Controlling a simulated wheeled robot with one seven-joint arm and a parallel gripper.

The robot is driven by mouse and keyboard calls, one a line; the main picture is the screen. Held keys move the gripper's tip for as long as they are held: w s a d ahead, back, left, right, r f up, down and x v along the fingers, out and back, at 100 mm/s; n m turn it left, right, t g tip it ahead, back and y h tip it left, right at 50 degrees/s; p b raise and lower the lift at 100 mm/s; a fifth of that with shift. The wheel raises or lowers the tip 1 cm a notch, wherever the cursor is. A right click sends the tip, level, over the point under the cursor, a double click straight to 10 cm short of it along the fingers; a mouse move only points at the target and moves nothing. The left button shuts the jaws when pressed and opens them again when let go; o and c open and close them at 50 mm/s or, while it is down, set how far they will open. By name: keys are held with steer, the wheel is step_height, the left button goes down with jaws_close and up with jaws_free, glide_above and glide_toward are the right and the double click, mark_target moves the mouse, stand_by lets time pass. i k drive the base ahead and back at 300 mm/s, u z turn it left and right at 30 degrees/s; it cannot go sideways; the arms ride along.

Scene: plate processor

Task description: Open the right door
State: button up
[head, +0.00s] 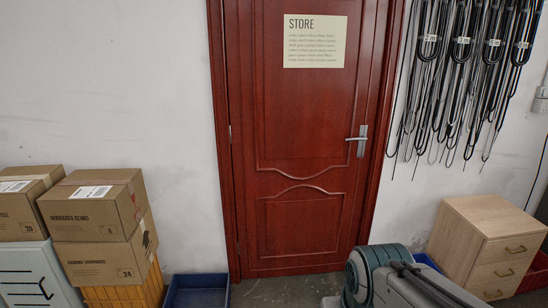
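One door shows in the head view, a dark red wooden door (301,115) with raised panels, in a red frame. It looks shut. A silver lever handle (357,140) on a plate sits near its right edge, and a small hinge (230,131) shows at its left edge. A cream paper sign (315,42) reading STORE is on its upper part. The top of the door is out of the picture. No second door is in view. My gripper is not in view.
A rounded grey-teal object (378,268) stands at the door's lower right, partly cut off. Stacked cardboard boxes (95,205) and a blue bin (195,290) are at left. A wooden drawer cabinet (470,235) and hanging black cables (455,80) are at right.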

mark_target(304, 76)
steer(key=i, duration=2.55)
steer(key=z, duration=0.05)
